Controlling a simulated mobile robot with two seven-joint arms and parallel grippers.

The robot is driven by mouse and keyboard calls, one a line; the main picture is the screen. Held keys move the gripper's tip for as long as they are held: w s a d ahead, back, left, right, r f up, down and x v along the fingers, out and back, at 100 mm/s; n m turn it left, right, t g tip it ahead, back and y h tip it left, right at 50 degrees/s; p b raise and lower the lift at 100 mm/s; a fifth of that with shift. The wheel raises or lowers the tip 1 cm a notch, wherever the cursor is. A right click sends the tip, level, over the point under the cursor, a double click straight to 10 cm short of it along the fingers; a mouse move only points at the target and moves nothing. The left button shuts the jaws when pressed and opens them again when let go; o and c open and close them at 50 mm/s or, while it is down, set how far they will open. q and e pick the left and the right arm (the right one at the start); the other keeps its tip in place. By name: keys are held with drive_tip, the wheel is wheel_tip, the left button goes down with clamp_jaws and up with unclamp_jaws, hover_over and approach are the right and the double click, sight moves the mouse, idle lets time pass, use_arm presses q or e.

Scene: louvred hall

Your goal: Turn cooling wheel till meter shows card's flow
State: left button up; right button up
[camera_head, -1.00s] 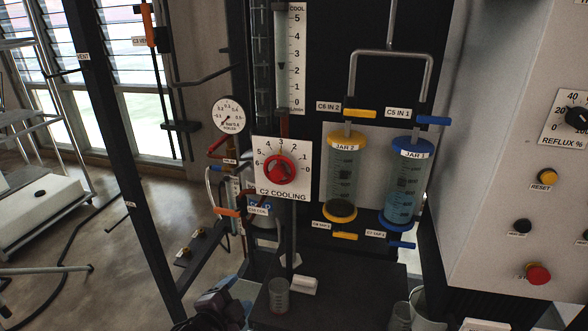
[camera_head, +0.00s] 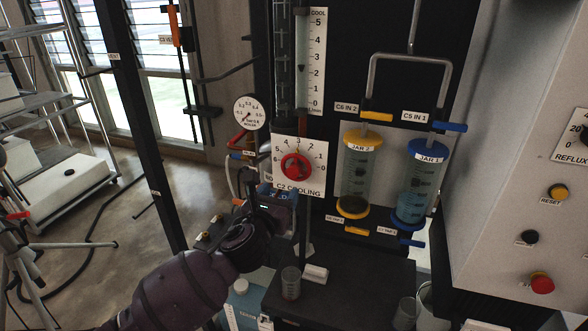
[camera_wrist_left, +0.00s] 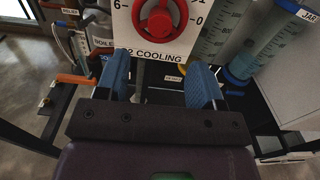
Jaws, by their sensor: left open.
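The red cooling wheel (camera_head: 295,167) sits on a white numbered plate (camera_head: 316,181) marked C2 COOLING. It also shows at the top of the left wrist view (camera_wrist_left: 160,18). The cooling meter (camera_head: 316,62) is an upright tube and scale above it, its dark float a little above the 2 mark. My left gripper (camera_head: 278,198) is just below the wheel plate. In the left wrist view its blue fingers (camera_wrist_left: 162,78) are apart and empty, short of the wheel. A small white card-like piece (camera_head: 315,273) lies on the bench, its writing unreadable. My right gripper is not in view.
Jar 2 (camera_head: 356,177) with yellow caps and Jar 1 (camera_head: 416,184) with blue caps stand right of the wheel. A round gauge (camera_head: 249,112) is to its left. A clear beaker (camera_head: 290,283) stands on the dark bench. A button panel (camera_head: 520,150) rises at the right.

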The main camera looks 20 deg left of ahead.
sight(292, 170)
use_arm(q)
drive_tip(key=w+b, duration=0.2)
drive_tip(key=w, duration=0.2)
drive_tip(key=w+b, duration=0.1)
drive_tip(key=w, duration=0.3)
drive_tip(key=shift+d+f+b, duration=0.15)
drive_tip(key=shift+b, duration=0.2)
drive_tip(key=shift+w, duration=0.2)
drive_tip(key=shift+w+r, duration=0.2)
drive_tip(key=shift+w, duration=0.3)
drive_tip(key=shift+r, duration=0.2)
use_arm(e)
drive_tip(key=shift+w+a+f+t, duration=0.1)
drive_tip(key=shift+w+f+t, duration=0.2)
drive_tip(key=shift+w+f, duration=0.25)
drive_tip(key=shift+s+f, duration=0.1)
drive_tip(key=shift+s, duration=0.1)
use_arm(q)
drive_tip(key=shift+r, duration=0.1)
drive_tip(key=shift+c, duration=1)
drive_tip(key=shift+r, duration=0.1)
clamp_jaws()
